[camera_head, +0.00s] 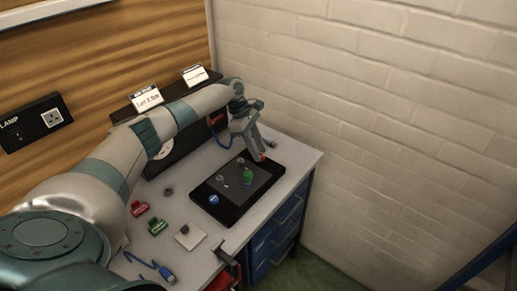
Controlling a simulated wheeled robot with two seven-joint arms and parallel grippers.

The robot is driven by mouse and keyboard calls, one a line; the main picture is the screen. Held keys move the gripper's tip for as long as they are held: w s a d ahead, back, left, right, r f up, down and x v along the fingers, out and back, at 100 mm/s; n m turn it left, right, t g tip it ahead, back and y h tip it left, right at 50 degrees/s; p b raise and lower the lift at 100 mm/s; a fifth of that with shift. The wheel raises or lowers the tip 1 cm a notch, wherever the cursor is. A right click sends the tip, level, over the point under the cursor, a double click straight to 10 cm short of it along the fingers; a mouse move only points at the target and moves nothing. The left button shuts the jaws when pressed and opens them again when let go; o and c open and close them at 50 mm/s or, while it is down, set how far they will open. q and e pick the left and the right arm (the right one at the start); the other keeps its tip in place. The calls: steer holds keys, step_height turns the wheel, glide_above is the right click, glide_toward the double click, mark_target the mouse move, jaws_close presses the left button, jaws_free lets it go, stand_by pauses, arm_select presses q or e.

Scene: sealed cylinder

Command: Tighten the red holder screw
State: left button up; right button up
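A black tray-like holder plate (231,217) lies on the grey bench. A small red piece (263,157) shows at its far right corner, mostly hidden by my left gripper; I take it for the red screw. My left gripper (261,154) points down there, with its fingertips at the red piece. At this size I cannot tell whether the fingers are closed on it. A green knob (248,176) stands on the plate's middle, and a blue one (213,199) is at its near left corner. My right gripper is not in view.
Red (139,208) and green (157,227) connector-like pieces, a pale square plate (190,236) and a blue cable (157,268) lie left of the holder. A dark clamp-like part (228,262) is at the front edge. A brick wall (400,130) stands right of the bench.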

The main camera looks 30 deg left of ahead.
arm_select(q)
steer(key=shift+d+f, duration=0.2)
steer(key=shift+f, duration=0.25)
jaws_close()
